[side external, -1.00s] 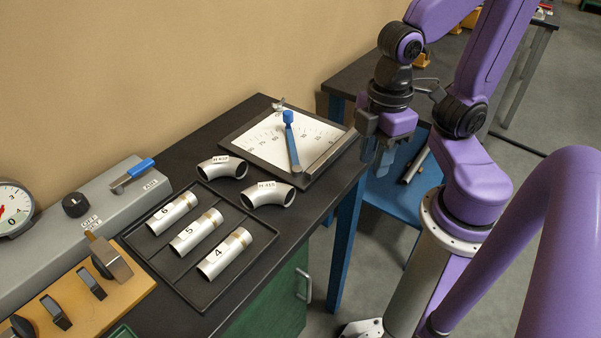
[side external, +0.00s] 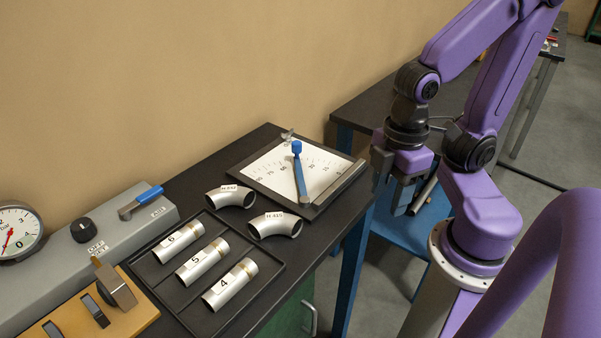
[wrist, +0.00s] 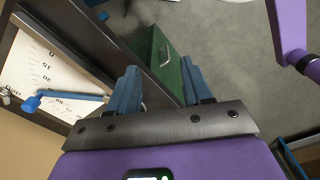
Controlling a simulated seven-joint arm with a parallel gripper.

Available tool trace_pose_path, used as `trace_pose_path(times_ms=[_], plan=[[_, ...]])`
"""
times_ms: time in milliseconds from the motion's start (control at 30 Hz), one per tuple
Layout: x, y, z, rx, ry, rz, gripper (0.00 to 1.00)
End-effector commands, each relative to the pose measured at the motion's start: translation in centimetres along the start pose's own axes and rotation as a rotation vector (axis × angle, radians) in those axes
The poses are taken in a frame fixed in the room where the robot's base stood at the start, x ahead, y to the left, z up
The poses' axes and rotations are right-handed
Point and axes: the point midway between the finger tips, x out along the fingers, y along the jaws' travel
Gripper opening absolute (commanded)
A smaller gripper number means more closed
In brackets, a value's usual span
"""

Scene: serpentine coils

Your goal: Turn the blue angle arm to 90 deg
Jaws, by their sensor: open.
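The blue angle arm (side external: 300,178) lies across a white dial board (side external: 270,172) on the dark bench, with its round blue knob (side external: 297,147) at the far end. It points to the middle part of the printed scale; the exact reading is too small to tell. In the wrist view the angle arm (wrist: 70,97) and knob (wrist: 31,103) lie left of my fingers. My gripper (side external: 393,200) is open and empty, pointing down beyond the board's right edge, apart from the arm. Both fingers of my gripper (wrist: 160,75) show in the wrist view.
A grey bar (side external: 340,182) edges the board's right side. Two pipe elbows (side external: 231,196) (side external: 275,225) lie close in front of it. A tray (side external: 187,300) holds numbered tubes.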

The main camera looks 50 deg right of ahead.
Motion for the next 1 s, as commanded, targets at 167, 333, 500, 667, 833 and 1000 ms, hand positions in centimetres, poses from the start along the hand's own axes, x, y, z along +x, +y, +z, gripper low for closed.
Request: trace_pose_path(times_ms=[167, 333, 500, 667, 833, 1000], plan=[[-0.8, 1.3, -1.5, 0.059, 0.0, 0.002, 0.52], [-2.8, 4.8, -4.3, 0.198, -0.004, 0.006, 0.52], [-4.9, 9.2, -6.7, 0.35, -0.009, 0.01, 0.52], [-6.9, 13.7, -8.0, 0.492, -0.013, 0.012, 0.52], [-9.0, 18.7, -8.3, 0.644, -0.018, 0.014, 0.52], [-10.9, 23.4, -7.7, 0.789, -0.021, 0.016, 0.52]])
